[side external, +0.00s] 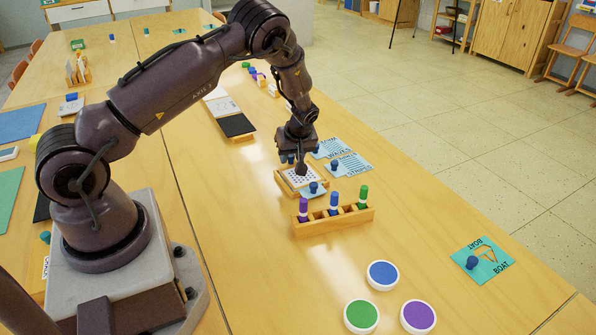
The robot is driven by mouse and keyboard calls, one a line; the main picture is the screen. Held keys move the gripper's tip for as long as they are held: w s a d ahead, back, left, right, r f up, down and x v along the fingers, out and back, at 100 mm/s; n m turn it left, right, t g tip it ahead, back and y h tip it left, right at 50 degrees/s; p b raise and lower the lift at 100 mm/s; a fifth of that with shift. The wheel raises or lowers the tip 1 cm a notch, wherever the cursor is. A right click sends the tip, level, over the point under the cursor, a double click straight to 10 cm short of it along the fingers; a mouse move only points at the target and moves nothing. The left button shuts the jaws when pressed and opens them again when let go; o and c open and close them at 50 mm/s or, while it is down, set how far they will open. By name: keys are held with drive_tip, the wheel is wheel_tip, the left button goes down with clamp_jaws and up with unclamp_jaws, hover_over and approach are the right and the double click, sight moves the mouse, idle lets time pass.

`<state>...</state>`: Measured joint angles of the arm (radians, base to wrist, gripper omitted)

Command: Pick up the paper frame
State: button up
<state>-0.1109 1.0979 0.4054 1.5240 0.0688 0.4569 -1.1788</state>
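A wooden frame (285,188) with a white dotted sheet lies on the table in front of my arm; I take it to be the paper frame. My gripper (301,170) points down right over it, with its fingertips at or just above the dotted sheet. My gripper hides part of the frame's far side. The fingers are small and dark, so I cannot tell whether they are open, shut or touching the frame. A light blue card with a blue knob (313,188) lies against the frame's near right corner.
A wooden marker holder (352,222) with purple, blue and green markers stands just nearer. Blue cards (349,165) lie behind right. Green (361,316), blue (383,275) and purple (418,317) round pots and a BOAT card (483,262) are nearer. The table's right edge is beyond.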

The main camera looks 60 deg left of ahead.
clamp_jaws()
drive_tip(key=shift+r, duration=0.15)
